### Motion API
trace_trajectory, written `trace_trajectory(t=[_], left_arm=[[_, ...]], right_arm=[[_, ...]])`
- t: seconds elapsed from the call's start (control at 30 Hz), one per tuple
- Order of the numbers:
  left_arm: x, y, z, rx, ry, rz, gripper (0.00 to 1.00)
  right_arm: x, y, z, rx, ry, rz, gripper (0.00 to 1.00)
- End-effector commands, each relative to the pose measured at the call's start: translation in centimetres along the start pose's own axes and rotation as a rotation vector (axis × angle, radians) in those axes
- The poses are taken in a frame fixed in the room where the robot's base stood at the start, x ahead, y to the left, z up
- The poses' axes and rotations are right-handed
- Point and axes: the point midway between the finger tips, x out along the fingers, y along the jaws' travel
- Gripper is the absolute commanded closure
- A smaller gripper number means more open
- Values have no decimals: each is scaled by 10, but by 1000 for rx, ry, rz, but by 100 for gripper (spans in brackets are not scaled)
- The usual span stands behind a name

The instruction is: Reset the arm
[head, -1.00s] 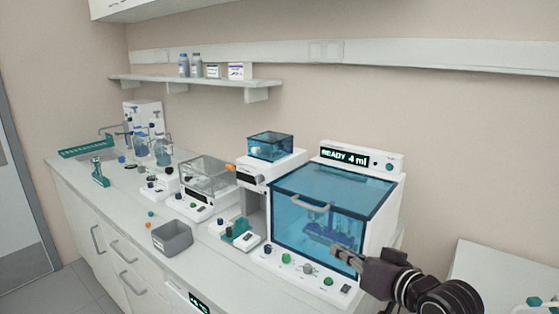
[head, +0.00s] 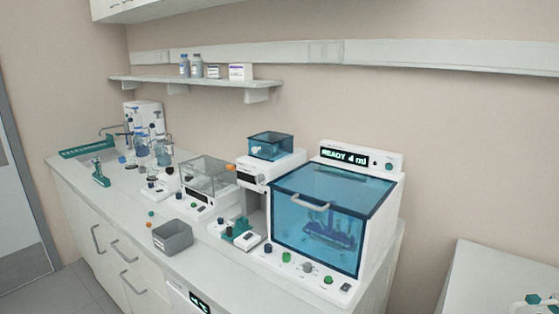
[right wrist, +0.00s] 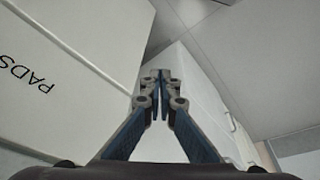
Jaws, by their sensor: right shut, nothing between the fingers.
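My right gripper (right wrist: 160,80) shows in the right wrist view with its fingertips together and nothing between them. Pale cabinet fronts and a ceiling or wall surface lie behind it. Neither gripper shows in the head view now. The machine with the blue transparent cover (head: 330,215) stands on the counter with its display (head: 343,156) reading "READY 4 ml". Its cover looks closed, and a blue rack (head: 330,238) is inside.
The counter (head: 215,265) holds a grey bin (head: 172,238), a clear-lidded device (head: 206,178), a small blue-lidded device (head: 270,147) and glassware (head: 162,150). A shelf (head: 190,82) carries bottles and boxes. A white panel marked "PADS" (right wrist: 60,70) is close to my right gripper.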

Motion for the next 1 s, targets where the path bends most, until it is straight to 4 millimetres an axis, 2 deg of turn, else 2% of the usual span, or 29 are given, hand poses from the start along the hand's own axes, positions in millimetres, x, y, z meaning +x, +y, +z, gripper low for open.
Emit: trace_trajectory(t=[0.03,0.17,0.27,0.47,0.6,0.7,0.9,1.0], left_arm=[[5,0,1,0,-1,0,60],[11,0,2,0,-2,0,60],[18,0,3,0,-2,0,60],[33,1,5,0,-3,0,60],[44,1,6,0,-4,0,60],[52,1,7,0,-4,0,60],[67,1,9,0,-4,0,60],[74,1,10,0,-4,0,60]], right_arm=[[18,-1,3,0,-8,-2,100],[62,-3,12,-2,-23,-5,100],[101,-5,23,-4,-37,-8,100],[194,-11,63,-10,-73,-14,100],[254,-14,102,-14,-98,-17,100],[292,-16,134,-18,-115,-19,100],[354,-20,207,-27,-152,-24,100],[376,-20,245,-31,-168,-25,100]])
